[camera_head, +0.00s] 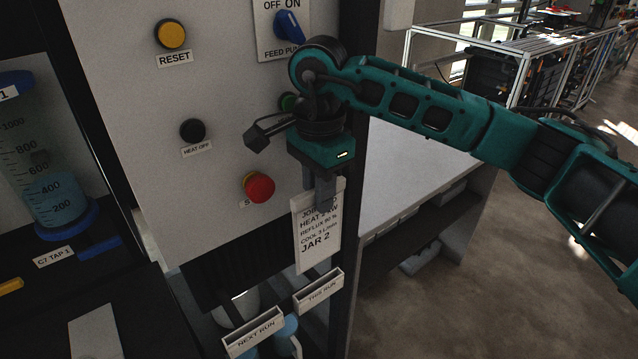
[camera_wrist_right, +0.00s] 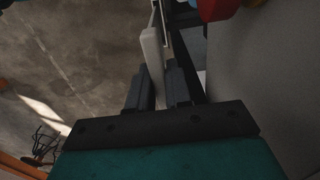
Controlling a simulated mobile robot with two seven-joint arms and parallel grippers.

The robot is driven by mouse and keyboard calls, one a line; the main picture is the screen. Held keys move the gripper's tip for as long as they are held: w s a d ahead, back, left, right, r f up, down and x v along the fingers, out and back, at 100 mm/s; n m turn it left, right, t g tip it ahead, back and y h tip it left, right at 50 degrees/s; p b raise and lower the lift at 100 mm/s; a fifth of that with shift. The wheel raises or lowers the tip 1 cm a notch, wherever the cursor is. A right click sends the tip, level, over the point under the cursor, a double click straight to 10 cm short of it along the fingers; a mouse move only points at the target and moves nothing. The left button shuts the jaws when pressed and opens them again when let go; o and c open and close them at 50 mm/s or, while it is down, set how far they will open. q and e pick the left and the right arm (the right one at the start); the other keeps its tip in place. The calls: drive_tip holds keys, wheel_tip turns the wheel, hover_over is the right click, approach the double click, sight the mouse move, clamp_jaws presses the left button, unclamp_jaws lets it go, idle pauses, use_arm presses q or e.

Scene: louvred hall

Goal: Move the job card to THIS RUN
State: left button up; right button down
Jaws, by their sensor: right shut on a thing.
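The white job card (camera_head: 317,238) with printed lines and "JAR 2" hangs upright from my right gripper (camera_head: 322,192), which is shut on its top edge. In the right wrist view the card (camera_wrist_right: 152,60) shows edge-on between the two fingers (camera_wrist_right: 158,88). The THIS RUN holder (camera_head: 319,291) is a small labelled pocket below the card, and the card's lower edge is a little above it in the picture. The NEXT RUN holder (camera_head: 253,331) is lower and to the left. Whether the card touches a holder cannot be told. My left gripper is not in view.
The panel carries a red stop button (camera_head: 258,187), a black HEAT OFF button (camera_head: 192,130), a yellow RESET button (camera_head: 171,34) and a blue switch (camera_head: 289,24). A graduated jar (camera_head: 58,195) with blue liquid stands left. A white-topped bench (camera_head: 405,175) is behind the arm.

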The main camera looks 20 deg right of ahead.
sight(319, 229)
wheel_tip(319, 229, down, 6)
drive_tip(key=b, duration=0.3)
drive_tip(key=shift+r+b, duration=0.2)
drive_tip(key=shift+b, duration=0.15)
drive_tip(key=shift+r, duration=0.25)
idle(0.5)
drive_tip(key=shift+f, duration=0.2)
drive_tip(key=shift+f+b, duration=2.4)
drive_tip(key=shift+f, duration=0.4)
drive_tip(key=shift+r, duration=0.1)
drive_tip(key=c, duration=1)
unclamp_jaws()
